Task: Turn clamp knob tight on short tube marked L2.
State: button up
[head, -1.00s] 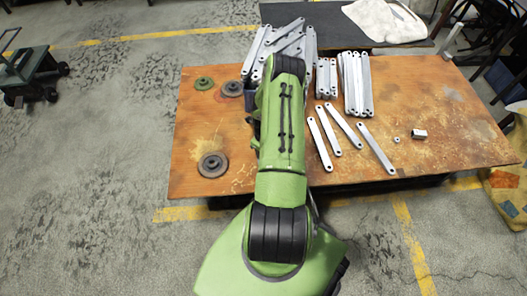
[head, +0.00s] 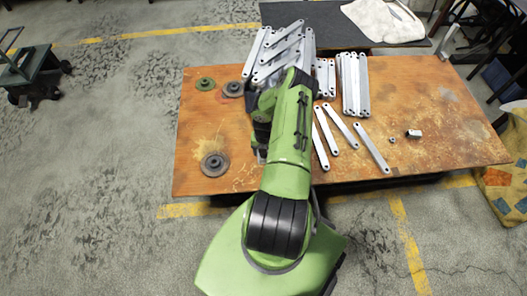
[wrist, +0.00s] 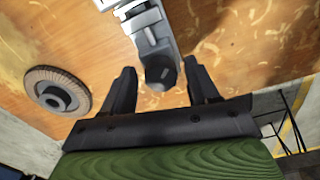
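My gripper (wrist: 163,88) is open and empty in the wrist view, its two dark fingers apart. A grey metal clamp-like piece (wrist: 148,28) comes down from the top edge, and its rounded dark end (wrist: 161,74) lies between the fingertips without visible contact. I cannot tell whether that end is the knob. No L2 mark is readable. In the head view my gripper (head: 261,152) is low over the left half of the table, partly hidden by my arm. A short metal tube (head: 413,133) lies on the right of the table; its marking is not readable.
The rusty table (head: 450,125) holds galvanized brackets (head: 353,85) at the back and several loose strips (head: 371,148). A grey disc (head: 214,164) lies left of my gripper and a green disc (head: 205,84) behind it. A small nut (head: 393,140) lies near the tube.

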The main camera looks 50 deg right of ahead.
dwell(0.4)
jog(key=n, duration=0.3)
jog(key=shift+b, duration=0.35)
jog(key=n+b, duration=0.1)
jog(key=n, duration=0.4)
jog(key=shift+f, duration=0.1)
jog(key=n+b, duration=0.1)
jog(key=n, duration=0.4)
jog(key=n+b, duration=0.1)
jog(key=n, duration=0.4)
jog(key=shift+s+b, duration=0.1)
jog(key=shift+b, duration=0.2)
jog(key=shift+c, duration=0.2)
jog(key=c, duration=0.9)
